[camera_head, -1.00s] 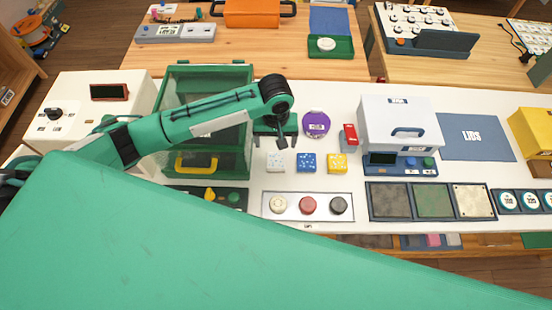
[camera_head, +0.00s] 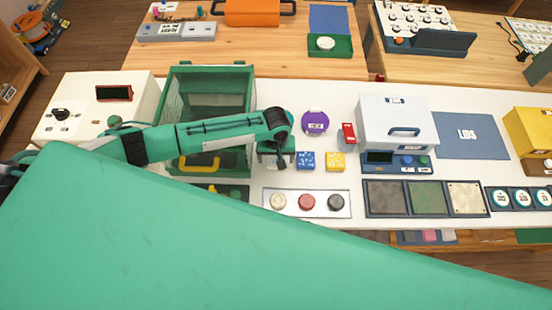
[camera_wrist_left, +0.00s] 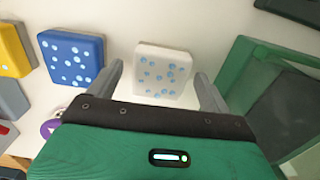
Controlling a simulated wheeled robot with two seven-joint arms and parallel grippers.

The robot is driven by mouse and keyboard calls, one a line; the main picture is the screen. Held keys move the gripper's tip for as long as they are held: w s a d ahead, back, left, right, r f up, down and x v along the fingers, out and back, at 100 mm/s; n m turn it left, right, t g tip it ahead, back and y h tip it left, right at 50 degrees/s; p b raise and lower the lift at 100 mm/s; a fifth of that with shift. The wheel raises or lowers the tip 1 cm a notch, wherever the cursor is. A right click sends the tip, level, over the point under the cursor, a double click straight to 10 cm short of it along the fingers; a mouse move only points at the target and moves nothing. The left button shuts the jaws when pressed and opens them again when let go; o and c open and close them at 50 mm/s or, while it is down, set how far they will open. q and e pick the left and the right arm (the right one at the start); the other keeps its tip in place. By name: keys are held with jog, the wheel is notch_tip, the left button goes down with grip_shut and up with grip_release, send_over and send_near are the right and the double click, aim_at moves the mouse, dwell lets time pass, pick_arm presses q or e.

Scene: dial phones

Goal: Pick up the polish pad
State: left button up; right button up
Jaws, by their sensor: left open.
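A white square pad with pale blue dots (camera_wrist_left: 162,71) lies on the white table in the left wrist view. In the head view my left gripper (camera_head: 276,160) hides it. My left gripper (camera_wrist_left: 158,85) is open and empty above the pad, with its fingers to either side of it in the wrist view. A blue dotted pad (camera_head: 306,160) and a yellow dotted pad (camera_head: 336,161) lie to the right in the head view. The blue pad also shows in the wrist view (camera_wrist_left: 71,58). My right gripper is not in view.
A green glass-sided box with a yellow handle (camera_head: 205,80) stands left of my gripper. A pale tray (camera_head: 270,210) with cream, red and black round pieces lies in front. A purple disc (camera_head: 315,122), a red object (camera_head: 348,132) and a white case (camera_head: 398,118) stand to the right.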

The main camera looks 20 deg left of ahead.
aim_at(276, 158)
pick_arm(q)
jog(key=shift+c, duration=0.2)
jog(key=c, duration=1)
jog(key=shift+c, duration=0.2)
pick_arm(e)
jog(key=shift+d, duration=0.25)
pick_arm(q)
jog(key=shift+r, duration=0.15)
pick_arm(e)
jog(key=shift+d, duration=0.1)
